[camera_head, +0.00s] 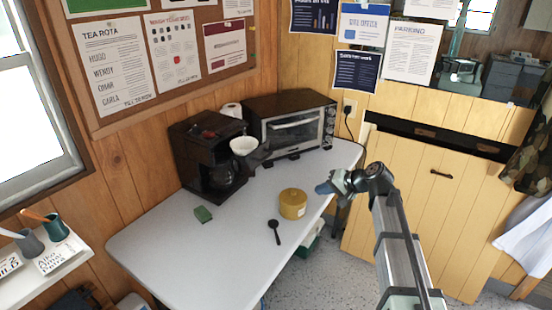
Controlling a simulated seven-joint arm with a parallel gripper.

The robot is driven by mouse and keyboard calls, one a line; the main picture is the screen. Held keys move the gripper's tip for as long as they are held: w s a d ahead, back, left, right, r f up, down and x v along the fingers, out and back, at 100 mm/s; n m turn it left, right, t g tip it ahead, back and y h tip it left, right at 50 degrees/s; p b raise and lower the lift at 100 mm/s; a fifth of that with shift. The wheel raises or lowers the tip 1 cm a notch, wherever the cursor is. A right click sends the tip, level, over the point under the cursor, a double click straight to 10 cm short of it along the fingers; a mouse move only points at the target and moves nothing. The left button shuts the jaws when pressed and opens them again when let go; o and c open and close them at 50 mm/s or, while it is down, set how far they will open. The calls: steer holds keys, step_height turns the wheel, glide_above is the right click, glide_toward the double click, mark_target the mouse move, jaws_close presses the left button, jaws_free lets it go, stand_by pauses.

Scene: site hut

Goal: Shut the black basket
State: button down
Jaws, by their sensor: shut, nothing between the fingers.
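The black coffee maker (195,162) stands at the back of the white table, against the wooden wall. Its black basket (262,154) is swung out to the right side of the machine, in front of the toaster oven. A white paper filter (243,145) shows at the basket's opening and hides part of it. A dark carafe (232,172) sits in the machine below. My gripper (322,188) is over the table's right edge, to the right of the basket and nearer the camera. It looks shut and empty, with its bluish tips pointing left.
A toaster oven (297,125) stands right of the coffee maker. A yellow tin (293,204) stands on the table left of my gripper. The front left of the table (165,255) is clear.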

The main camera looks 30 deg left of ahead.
mark_target(236, 145)
steer(key=w+a+r+m+g+y, duration=0.1)
steer(key=a+r+m+y, duration=0.2)
steer(key=a+r+y, duration=0.4)
steer(key=a, duration=0.4)
steer(key=a+f+h, duration=0.1)
steer(key=a, duration=0.2)
steer(key=a+h, duration=0.1)
steer(key=a, duration=0.3)
steer(key=shift+s+a+f, duration=0.15)
steer(key=shift+a+f, duration=0.1)
steer(key=shift+a, duration=0.05)
steer(key=shift+a, duration=0.1)
steer(key=r+x, duration=0.1)
steer(key=x, duration=0.7)
steer(key=r+x, duration=0.1)
steer(key=x, duration=0.4)
steer(key=shift+a+r, duration=0.3)
steer(key=shift+r, duration=0.05)
steer(key=shift+a, duration=0.45)
steer(key=shift+a+r, duration=0.1)
steer(key=v, duration=1.5)
steer(key=shift+w, duration=0.2)
